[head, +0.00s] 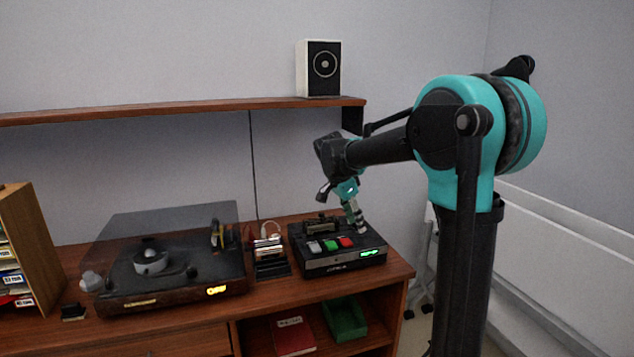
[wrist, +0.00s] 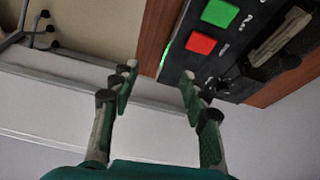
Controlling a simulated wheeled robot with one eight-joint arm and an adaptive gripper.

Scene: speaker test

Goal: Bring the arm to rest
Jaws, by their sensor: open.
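My arm reaches in from the right of the head view, and my gripper (head: 357,218) points down over the right part of a black device (head: 318,262) with coloured buttons. In the wrist view my gripper (wrist: 158,80) has its two fingers spread apart with nothing between them. The device's green button (wrist: 220,13) and red button (wrist: 200,43) show beyond the fingers. The right finger overlaps the device's edge in that view; I cannot tell whether it touches.
A turntable (head: 160,295) with a raised clear lid stands on the wooden cabinet (head: 265,302). A speaker (head: 322,68) sits on the wall shelf (head: 200,108). A wooden record box (head: 32,245) is at far left. A green tray (head: 345,318) and red book (head: 293,338) lie below the top.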

